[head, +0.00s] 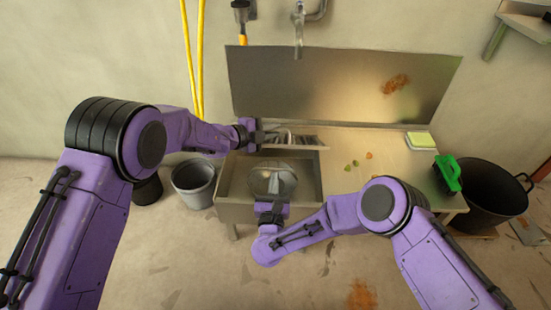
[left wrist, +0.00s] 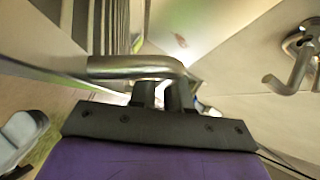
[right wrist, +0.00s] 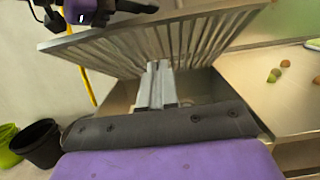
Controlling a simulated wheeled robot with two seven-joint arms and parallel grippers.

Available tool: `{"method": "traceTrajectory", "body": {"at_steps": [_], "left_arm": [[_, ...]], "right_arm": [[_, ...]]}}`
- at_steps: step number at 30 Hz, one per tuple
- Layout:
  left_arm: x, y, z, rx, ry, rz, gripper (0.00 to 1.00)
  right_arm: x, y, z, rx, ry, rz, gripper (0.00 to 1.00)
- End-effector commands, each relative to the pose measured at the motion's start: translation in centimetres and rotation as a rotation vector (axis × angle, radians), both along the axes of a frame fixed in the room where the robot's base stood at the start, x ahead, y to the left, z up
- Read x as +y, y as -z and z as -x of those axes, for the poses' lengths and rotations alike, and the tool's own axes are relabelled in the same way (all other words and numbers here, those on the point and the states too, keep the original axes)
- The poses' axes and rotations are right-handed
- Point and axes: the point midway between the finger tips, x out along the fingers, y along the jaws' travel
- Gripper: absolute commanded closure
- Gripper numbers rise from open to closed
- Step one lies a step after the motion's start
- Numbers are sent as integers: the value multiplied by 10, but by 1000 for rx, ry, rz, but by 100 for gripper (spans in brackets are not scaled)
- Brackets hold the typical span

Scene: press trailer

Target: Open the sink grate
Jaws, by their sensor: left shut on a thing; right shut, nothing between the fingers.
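The metal sink grate (head: 308,143) is tilted up over the sink basin (head: 311,180), which is open at the front. Its slats fill the upper right wrist view (right wrist: 150,48). My left gripper (head: 261,137) is at the grate's left end. In the left wrist view its fingers (left wrist: 160,96) are shut on the bent metal grate handle (left wrist: 115,67). My right gripper (head: 271,196) is low over the front of the basin. In the right wrist view its fingers (right wrist: 156,88) are together and empty, below the raised slats. Whether they touch the grate I cannot tell.
A grey bucket (head: 195,184) stands left, a black tub (head: 490,192) right. A faucet (head: 299,30) hangs above.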

Motion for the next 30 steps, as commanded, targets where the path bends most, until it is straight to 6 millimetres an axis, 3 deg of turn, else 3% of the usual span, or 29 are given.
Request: {"method": "traceTrajectory", "body": {"at_steps": [5, 9, 15, 25, 30], "left_arm": [[1, -1, -1, -1, -2, -1, 100], [1, 0, -1, -1, -2, -1, 100], [1, 0, -1, -1, -2, -1, 100], [1, 0, -1, -1, -2, -1, 100], [1, 0, 0, 1, -1, -1, 100]], "right_arm": [[-1, -6, -38, 0, 3, 1, 100], [-1, -26, -51, 0, 1, 2, 100], [0, -38, -59, 2, 0, 2, 100], [0, -39, -60, 1, 0, 3, 100], [-1, -55, -70, -2, 1, 3, 100]]}}
